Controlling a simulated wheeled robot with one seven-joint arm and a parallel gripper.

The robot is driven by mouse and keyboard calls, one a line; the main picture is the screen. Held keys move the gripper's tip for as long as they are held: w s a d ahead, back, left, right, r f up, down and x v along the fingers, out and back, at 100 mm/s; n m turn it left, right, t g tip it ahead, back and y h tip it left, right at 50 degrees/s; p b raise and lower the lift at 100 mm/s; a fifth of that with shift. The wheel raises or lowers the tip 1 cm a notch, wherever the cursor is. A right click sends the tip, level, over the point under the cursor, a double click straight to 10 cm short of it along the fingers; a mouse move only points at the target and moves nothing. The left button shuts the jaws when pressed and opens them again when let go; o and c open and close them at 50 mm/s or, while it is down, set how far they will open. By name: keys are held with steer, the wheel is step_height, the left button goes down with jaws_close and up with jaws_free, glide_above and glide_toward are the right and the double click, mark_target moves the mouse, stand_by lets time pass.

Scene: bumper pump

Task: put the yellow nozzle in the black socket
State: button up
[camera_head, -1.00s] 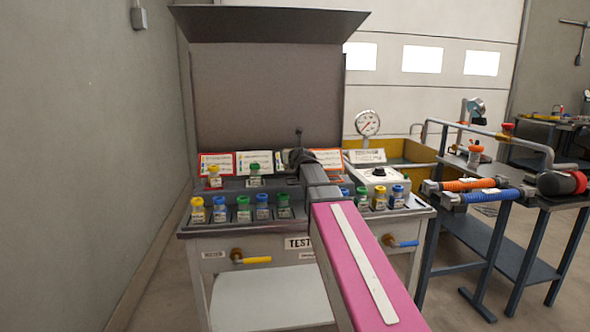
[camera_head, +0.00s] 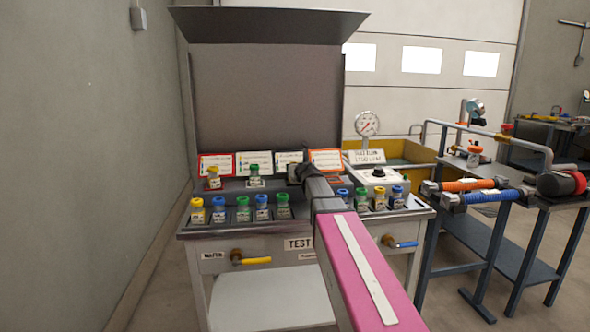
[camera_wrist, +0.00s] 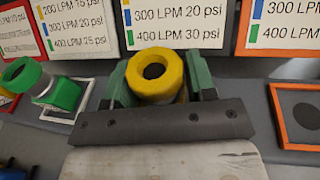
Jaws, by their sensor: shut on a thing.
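My gripper (camera_wrist: 158,82) is shut on a yellow nozzle (camera_wrist: 154,92); its green fingers press on both sides of it. The nozzle's round open top faces the wrist camera, and its lower end is hidden by my gripper. It stands right in front of the black-edged sign (camera_wrist: 176,22). The black socket is not visible; my gripper and the nozzle cover the panel there, so I cannot tell whether the nozzle is in it. In the head view my gripper (camera_head: 306,173) is over the panel's upper row, largely hidden by my arm.
A green nozzle (camera_wrist: 66,94) stands in the white-framed socket at left. The orange-framed socket (camera_wrist: 304,112) at right is empty. Another yellow nozzle (camera_head: 214,178) stands by the red-edged sign (camera_head: 216,164). Several coloured nozzles line the front row. A gauge (camera_head: 367,124) stands at right.

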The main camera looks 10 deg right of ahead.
steer(key=shift+f, duration=0.15)
steer(key=o, duration=1.1)
steer(key=shift+c, duration=0.2)
steer(key=v, duration=1.2)
